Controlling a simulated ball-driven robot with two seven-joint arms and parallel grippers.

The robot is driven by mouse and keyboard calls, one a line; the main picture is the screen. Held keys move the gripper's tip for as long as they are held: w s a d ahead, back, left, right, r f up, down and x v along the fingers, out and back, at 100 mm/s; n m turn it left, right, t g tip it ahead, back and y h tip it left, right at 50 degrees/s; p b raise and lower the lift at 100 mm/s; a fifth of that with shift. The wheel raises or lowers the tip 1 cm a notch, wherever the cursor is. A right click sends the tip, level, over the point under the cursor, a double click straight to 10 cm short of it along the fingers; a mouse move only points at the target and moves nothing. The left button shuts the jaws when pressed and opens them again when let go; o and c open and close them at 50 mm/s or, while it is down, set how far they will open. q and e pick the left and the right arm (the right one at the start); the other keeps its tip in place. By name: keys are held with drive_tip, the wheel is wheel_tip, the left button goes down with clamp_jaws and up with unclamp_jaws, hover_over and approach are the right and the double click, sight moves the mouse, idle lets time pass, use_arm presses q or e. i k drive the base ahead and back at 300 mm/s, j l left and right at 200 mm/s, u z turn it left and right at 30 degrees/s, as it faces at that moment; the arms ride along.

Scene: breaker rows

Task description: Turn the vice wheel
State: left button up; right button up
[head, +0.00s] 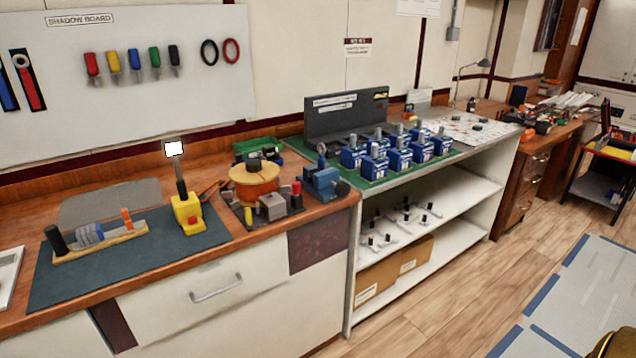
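A small blue vice (320,182) stands at the right end of the wooden workbench, close to its corner. A dark round part, which looks like the vice wheel (342,188), is on its right side near the bench edge. A dark knob tops the vice. The wheel is small in view, and I cannot tell its angle. Neither of my grippers shows in the head view, and nothing is seen touching the vice.
Left of the vice are an orange spool (254,183) on a dark plate and a yellow lever device (187,212). Several blue breaker units (399,159) stand on the green-topped shelf to the right. The wooden floor (430,318) in front is clear.

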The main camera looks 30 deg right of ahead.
sight(342, 189)
drive_tip(key=z, duration=1.25)
drive_tip(key=i+z, duration=0.25)
drive_tip(key=i+j+z, duration=0.2)
drive_tip(key=i, duration=0.25)
